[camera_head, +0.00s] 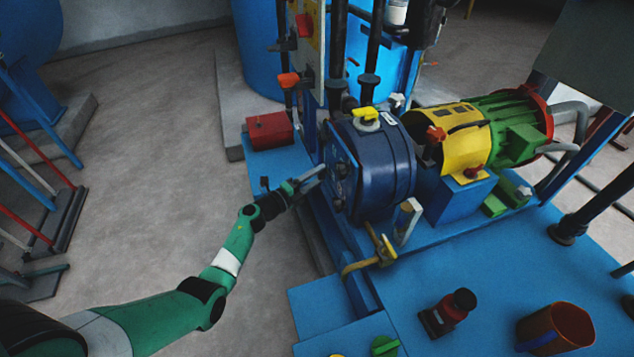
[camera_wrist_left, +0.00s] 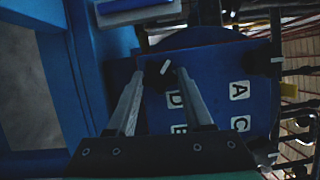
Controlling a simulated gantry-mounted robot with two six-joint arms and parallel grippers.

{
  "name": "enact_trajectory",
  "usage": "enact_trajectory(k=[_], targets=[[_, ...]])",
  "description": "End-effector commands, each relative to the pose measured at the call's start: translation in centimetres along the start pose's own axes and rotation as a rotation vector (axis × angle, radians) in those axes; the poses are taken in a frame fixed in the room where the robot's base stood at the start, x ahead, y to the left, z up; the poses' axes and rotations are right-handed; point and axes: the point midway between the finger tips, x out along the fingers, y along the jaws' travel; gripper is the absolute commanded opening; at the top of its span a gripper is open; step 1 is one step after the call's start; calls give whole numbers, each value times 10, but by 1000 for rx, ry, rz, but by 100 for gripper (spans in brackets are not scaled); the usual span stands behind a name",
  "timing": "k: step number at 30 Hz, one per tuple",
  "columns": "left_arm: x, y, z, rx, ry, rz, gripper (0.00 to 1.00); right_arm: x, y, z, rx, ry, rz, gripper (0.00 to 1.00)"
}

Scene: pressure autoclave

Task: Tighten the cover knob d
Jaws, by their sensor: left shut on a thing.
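The dark blue autoclave vessel (camera_head: 385,165) lies on its side, with its round cover facing left towards my left gripper (camera_head: 312,177). In the left wrist view the blue cover (camera_wrist_left: 212,75) carries white letter labels A, B, C and D. The dark knob d (camera_wrist_left: 155,74), with a white mark, sits near the D label (camera_wrist_left: 175,100). My left gripper (camera_wrist_left: 158,74) is shut on this knob, with one finger on each side. Parts of the knob are hidden by the fingers. My right gripper is in neither view.
A yellow and green motor (camera_head: 490,130) stands right of the vessel on the blue platform. A red box (camera_head: 269,130) sits behind my left gripper. A yellow-handled valve (camera_head: 383,250), a red-black object (camera_head: 448,312) and an orange cup (camera_head: 556,328) are in front.

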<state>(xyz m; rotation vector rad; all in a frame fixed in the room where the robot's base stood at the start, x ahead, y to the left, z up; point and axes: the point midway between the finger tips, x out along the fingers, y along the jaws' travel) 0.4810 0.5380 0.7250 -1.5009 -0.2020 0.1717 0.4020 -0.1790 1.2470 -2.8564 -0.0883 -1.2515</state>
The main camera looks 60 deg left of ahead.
Motion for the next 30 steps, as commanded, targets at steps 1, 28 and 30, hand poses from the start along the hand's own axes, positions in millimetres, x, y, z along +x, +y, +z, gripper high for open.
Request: enact_trajectory(k=[1,28,30], targets=[[0,6,0,37,0,-14,0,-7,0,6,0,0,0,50],[1,7,2,662,2,-272,0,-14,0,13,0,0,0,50],[1,6,2,678,2,-279,0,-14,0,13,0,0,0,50]])
